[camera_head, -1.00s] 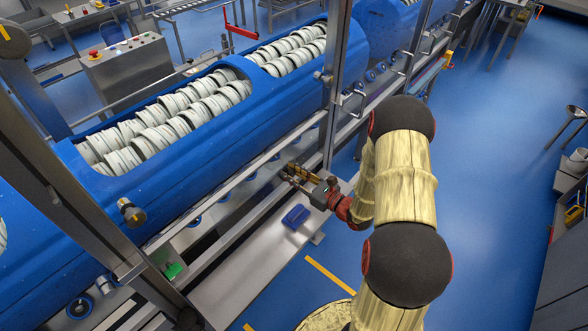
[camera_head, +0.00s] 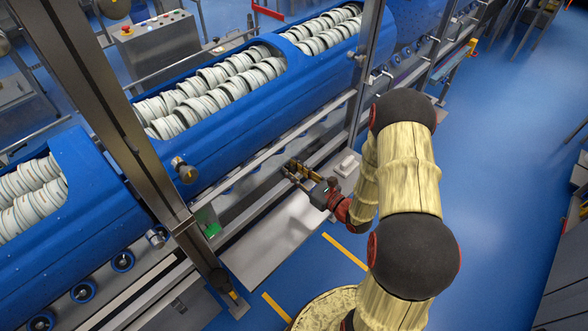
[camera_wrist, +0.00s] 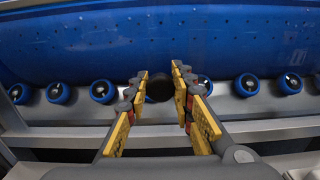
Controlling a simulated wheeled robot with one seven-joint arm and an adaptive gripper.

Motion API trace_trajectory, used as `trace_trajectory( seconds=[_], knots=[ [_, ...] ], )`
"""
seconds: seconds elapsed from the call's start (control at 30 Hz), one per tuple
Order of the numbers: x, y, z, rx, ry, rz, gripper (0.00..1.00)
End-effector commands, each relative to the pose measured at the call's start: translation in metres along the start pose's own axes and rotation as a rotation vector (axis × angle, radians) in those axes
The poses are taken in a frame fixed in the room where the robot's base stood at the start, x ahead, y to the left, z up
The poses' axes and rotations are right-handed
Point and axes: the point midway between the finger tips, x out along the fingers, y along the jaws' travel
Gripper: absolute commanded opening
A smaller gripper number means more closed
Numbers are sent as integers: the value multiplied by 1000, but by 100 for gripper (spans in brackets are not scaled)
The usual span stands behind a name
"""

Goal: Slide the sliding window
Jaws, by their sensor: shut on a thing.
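My gripper (camera_head: 296,172) reaches in low at the side of the long blue machine, just left of a steel post. In the head view the fingers hide the knob.
The blue drum (camera_head: 232,125) holds rows of pale rings. Steel posts (camera_head: 365,80) stand at both sides of my gripper. A row of small rollers (camera_wrist: 102,91) runs below the drum. A metal plate (camera_head: 265,240) lies below my gripper. The blue floor (camera_head: 500,200) at right is open.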

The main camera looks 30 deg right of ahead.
Motion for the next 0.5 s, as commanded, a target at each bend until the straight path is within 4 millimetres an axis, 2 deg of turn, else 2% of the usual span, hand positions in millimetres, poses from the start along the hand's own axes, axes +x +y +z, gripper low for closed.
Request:
trace_trajectory(
  seconds=[0.1, 0.13, 0.4, 0.5],
  knots=[
    [0, 5, -1, 5, 1, 10, 0],
    [0, 5, -1, 5, 2, 10, 26],
    [0, 4, -1, 4, 2, 8, 41],
    [0, 3, -1, 3, 1, 7, 42]
  ],
)
